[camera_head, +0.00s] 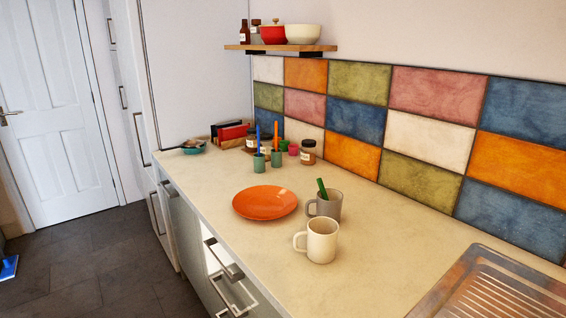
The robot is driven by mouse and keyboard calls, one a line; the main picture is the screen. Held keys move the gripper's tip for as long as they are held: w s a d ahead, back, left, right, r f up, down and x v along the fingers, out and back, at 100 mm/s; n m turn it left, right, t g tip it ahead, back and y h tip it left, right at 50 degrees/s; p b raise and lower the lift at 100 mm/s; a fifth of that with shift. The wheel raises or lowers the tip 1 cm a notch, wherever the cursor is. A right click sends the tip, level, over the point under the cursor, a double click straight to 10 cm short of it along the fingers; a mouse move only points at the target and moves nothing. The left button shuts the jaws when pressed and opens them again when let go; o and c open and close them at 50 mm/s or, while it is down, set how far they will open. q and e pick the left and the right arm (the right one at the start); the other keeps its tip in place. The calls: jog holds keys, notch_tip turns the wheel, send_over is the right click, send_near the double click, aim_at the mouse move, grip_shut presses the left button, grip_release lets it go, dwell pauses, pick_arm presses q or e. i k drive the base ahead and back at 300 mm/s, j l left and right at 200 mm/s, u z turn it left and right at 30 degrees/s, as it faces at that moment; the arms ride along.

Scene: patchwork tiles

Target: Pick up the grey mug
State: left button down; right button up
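The grey mug (333,206) stands upright on the counter, to the right of the orange plate. A green-handled item (322,188) sticks up out of it. A cream mug (317,241) stands just in front of it and hides part of its lower side; I cannot tell whether the two touch. The cream mug's handle points left. The grey mug's handle side shows toward the left, close to the plate. Neither of my grippers shows in the head view.
An orange plate (265,202) lies left of the mugs. Green cups with a blue and an orange upright item (276,158), and jars (308,152), stand farther back. A metal drainer (497,288) is at the front right. The counter (385,245) between is clear.

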aim_at(331, 209)
jog(key=i+j+z, duration=0.2)
jog(key=j, duration=0.15)
jog(key=i+j+z, duration=0.1)
jog(key=j+z, duration=0.15)
jog(key=j, duration=0.15)
jog(key=i+j+z, duration=0.2)
jog(key=j, duration=0.2)
jog(key=k, duration=0.1)
